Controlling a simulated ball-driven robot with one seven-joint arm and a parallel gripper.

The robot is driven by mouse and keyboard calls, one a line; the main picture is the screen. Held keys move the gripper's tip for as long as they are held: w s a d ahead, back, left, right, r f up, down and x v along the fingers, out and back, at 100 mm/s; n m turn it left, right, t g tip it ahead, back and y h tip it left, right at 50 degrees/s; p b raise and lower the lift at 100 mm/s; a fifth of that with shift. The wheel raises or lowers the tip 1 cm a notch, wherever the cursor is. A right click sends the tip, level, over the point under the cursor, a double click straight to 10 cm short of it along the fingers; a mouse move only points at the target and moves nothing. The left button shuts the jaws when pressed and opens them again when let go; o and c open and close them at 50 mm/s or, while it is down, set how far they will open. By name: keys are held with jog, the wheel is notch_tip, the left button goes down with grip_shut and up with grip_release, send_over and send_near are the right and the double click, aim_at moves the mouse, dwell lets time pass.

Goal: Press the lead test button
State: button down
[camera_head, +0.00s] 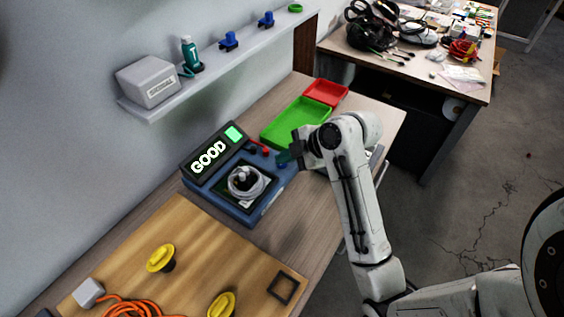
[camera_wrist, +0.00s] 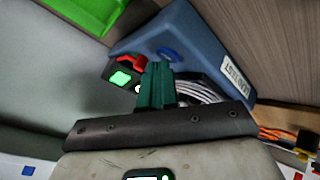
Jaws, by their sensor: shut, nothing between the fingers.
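The lead tester (camera_head: 262,205) is a blue box with a black display (camera_head: 208,157) reading "GOOD" beside a lit green square. A coiled grey lead (camera_head: 246,182) lies on its dark top plate. In the wrist view the tester's blue body (camera_wrist: 190,35) carries a "LEAD TEST" label and a round blue button (camera_wrist: 168,53). My gripper (camera_head: 284,157) is over the tester's right end in the head view. Its teal fingers (camera_wrist: 156,78) are shut and empty, with tips just short of the button in the picture. Contact cannot be told. The button is not visible in the head view.
Green (camera_head: 296,124) and red (camera_head: 326,92) trays lie behind my gripper. A wall shelf (camera_head: 215,70) holds a grey box, a bottle and blue holders. A wooden board (camera_head: 205,255) with yellow knobs and an orange cable lies in front. Red and black terminals stand beside the display.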

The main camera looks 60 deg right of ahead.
aim_at(285, 165)
dwell(0.3)
jog(key=shift+r+p, duration=0.8)
jog(key=shift+r, duration=0.05)
notch_tip(285, 165, up, 5)
jog(key=p, duration=0.4)
dwell(0.9)
